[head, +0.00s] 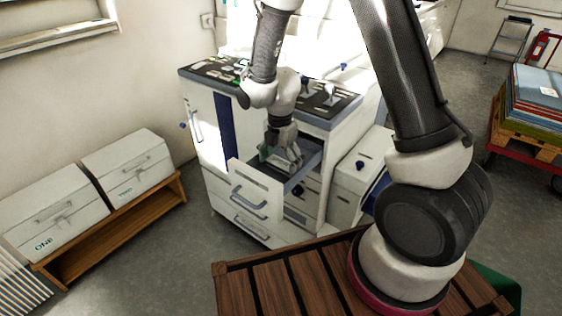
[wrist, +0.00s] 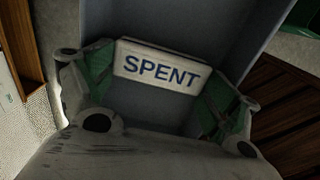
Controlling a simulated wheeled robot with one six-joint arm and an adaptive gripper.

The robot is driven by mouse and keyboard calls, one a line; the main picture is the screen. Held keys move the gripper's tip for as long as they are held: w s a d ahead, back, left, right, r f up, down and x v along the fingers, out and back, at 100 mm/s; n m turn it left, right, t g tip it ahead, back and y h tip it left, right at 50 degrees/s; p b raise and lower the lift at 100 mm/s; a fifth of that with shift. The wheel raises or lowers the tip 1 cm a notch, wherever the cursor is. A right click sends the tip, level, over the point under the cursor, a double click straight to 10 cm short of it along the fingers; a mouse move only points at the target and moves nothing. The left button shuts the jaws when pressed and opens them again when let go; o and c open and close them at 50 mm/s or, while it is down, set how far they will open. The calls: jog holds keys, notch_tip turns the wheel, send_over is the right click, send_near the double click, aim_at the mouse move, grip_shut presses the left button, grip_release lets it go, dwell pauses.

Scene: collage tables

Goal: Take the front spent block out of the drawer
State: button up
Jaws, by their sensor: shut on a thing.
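The open drawer (head: 256,188) sticks out from the white cabinet in the head view. My gripper (head: 283,160) reaches down into it from above. In the wrist view my gripper (wrist: 158,85) is shut on a white block (wrist: 161,67) marked "SPENT" in blue, with a green-lined finger at each end. The grey drawer interior (wrist: 180,22) surrounds the block beyond the fingers. The block is mostly hidden in the head view. I cannot tell whether it touches the drawer floor. No second block is clear in either view.
The cabinet (head: 205,130) has a control panel (head: 325,98) on top. Two white boxes (head: 50,212) stand on a low wooden bench (head: 110,230) at left. A slatted wooden surface (head: 290,290) lies in front. A stacked cart (head: 530,125) is at right; grey floor is open at left front.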

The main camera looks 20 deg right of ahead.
aim_at(280, 164)
jog(key=o, duration=0.8)
jog(key=shift+c, duration=0.2)
notch_tip(280, 164, up, 12)
